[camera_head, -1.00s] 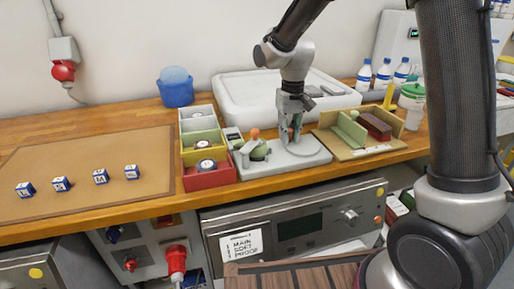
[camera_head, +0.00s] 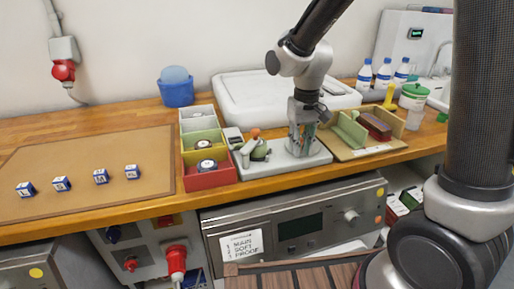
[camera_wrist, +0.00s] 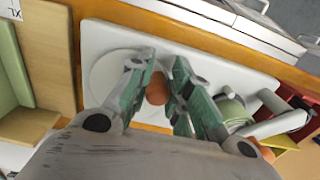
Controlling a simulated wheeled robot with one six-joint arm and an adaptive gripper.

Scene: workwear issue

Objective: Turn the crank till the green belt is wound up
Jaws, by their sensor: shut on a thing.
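A winding device stands on a light grey base plate (camera_head: 318,163) on the bench. The green belt roll (camera_head: 261,152) sits at its left end and also shows in the wrist view (camera_wrist: 232,109). A grey lever with an orange knob (camera_head: 255,132) stands beside the roll. My gripper (camera_head: 300,146) is over the right half of the plate, above a round disc (camera_wrist: 112,70). In the wrist view, my green-padded fingers (camera_wrist: 160,96) are shut around an orange-brown crank knob (camera_wrist: 156,89). The crank arm beneath it is hidden.
Red, yellow and white bins (camera_head: 212,178) stand close left of the device. A tan tray (camera_head: 352,153) with green and dark red blocks is close right. A white basin (camera_head: 240,98) lies behind. Small marked cubes (camera_head: 101,176) lie on a brown mat at left.

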